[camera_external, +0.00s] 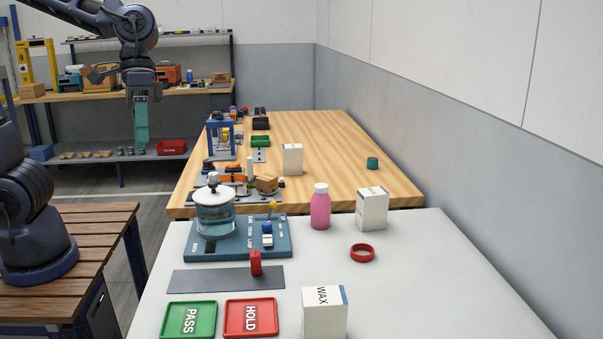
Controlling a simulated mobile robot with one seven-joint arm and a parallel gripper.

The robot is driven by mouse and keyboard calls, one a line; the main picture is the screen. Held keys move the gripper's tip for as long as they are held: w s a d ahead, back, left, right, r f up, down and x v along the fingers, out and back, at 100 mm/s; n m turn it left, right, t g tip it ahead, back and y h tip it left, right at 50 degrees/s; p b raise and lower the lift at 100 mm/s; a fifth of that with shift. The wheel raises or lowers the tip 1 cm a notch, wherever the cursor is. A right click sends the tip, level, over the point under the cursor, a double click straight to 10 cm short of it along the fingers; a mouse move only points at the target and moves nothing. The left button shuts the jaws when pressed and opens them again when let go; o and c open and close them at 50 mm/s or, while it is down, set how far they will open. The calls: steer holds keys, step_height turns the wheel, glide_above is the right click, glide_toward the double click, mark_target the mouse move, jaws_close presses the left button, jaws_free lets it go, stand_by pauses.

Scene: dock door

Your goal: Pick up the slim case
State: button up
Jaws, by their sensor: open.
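My gripper (141,147) hangs at the upper left with its teal fingers pointing down. It is in the air, left of the wooden table, and holds nothing that I can see. I cannot tell for sure which thing is the slim case. A small dark case-like block (261,124) lies far back on the wooden table, and a white upright box (292,159) stands nearer. Another white box (372,209) stands at the back of the pale table. My gripper is apart from all of them.
The pale table (430,290) holds a blue device with a glass pot (215,213), a pink bottle (320,207), a red ring (362,253), a WAX box (324,314), and PASS (188,319) and HOLD (250,317) trays. The wooden table's (330,135) right side is mostly clear.

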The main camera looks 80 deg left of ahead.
steer(key=w+d+f+n+g+h, duration=0.25)
steer(key=w+d, duration=0.25)
steer(key=w, duration=0.4)
steer(key=w+d+f+n+g+h, duration=0.1)
steer(key=w+d+f+n+h, duration=0.25)
steer(key=w+d, duration=0.35)
steer(key=w+d+f+n+t+h, duration=0.1)
steer(key=w+d+f+n+h, duration=0.1)
steer(key=w+f+n+h, duration=0.35)
steer(key=w+d+f+n+t+h, duration=0.1)
steer(key=w+f+n+h, duration=0.1)
steer(key=w+f, duration=0.65)
glide_toward(327, 308)
steer(key=shift+s+d+f, duration=0.1)
steer(key=shift+d, duration=0.35)
steer(key=shift+s+d+f, duration=0.1)
steer(key=shift+d+f, duration=0.05)
steer(key=shift+d, duration=0.3)
steer(key=shift+d+r, duration=0.1)
steer(key=shift+d, duration=3.65)
steer(key=c, duration=1.2)
step_height(327, 308, up, 20)
steer(key=shift+s+r, duration=0.1)
